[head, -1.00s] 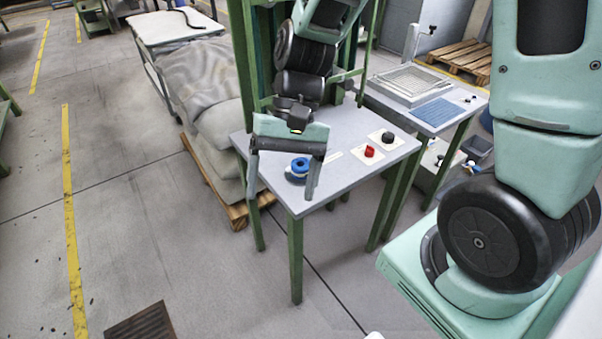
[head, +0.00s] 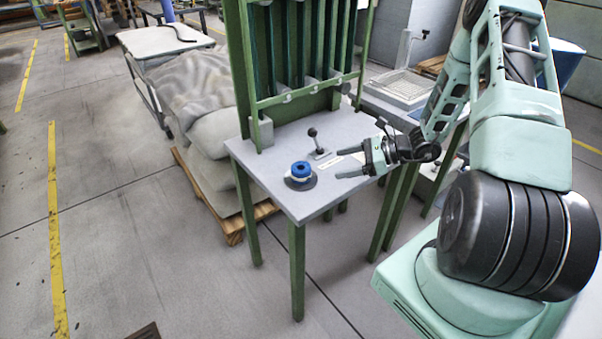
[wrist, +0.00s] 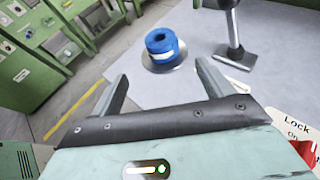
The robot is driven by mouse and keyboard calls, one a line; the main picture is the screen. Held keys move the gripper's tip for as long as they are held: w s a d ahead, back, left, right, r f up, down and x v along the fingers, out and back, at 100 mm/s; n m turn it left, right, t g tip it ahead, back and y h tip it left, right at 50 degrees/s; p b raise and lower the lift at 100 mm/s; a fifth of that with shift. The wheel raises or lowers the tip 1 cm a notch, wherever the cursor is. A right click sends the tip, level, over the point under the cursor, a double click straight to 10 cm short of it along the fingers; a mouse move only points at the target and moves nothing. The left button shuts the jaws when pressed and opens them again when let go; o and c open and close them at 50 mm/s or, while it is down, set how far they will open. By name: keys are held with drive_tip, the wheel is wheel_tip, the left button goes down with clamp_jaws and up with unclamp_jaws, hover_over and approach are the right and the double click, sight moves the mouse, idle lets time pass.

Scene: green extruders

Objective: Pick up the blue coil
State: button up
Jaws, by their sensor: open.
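The blue coil (head: 300,169) sits on a dark round base on the grey table (head: 262,158), near its left front part. It also shows in the wrist view (wrist: 162,44), ahead of my gripper and roughly between the lines of its fingers. My gripper (head: 339,168) is to the right of the coil in the head view, above the table, with its fingers pointing left toward it. The fingers are apart, with nothing between them, and do not touch the coil. In the wrist view the two fingertips (wrist: 160,72) stand wide apart.
A black-knobbed lever (head: 314,140) stands on the table behind the coil, also seen in the wrist view (wrist: 232,30). A green frame (head: 300,95) rises at the table's back. A "Lock" label (wrist: 292,127) and red knob lie close to my gripper's right.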

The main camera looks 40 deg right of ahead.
sight(307, 169)
drive_tip(key=p+x, duration=0.1)
drive_tip(key=x, duration=0.7)
drive_tip(key=shift+w+a+f, duration=0.1)
drive_tip(key=shift+w+a, duration=0.05)
drive_tip(key=shift+w, duration=0.05)
drive_tip(key=shift+p+x, duration=1.05)
drive_tip(key=shift+x, duration=1.7)
drive_tip(key=shift+w, duration=0.15)
drive_tip(key=shift+c, duration=0.2)
drive_tip(key=c, duration=1.1)
drive_tip(key=shift+o, duration=0.2)
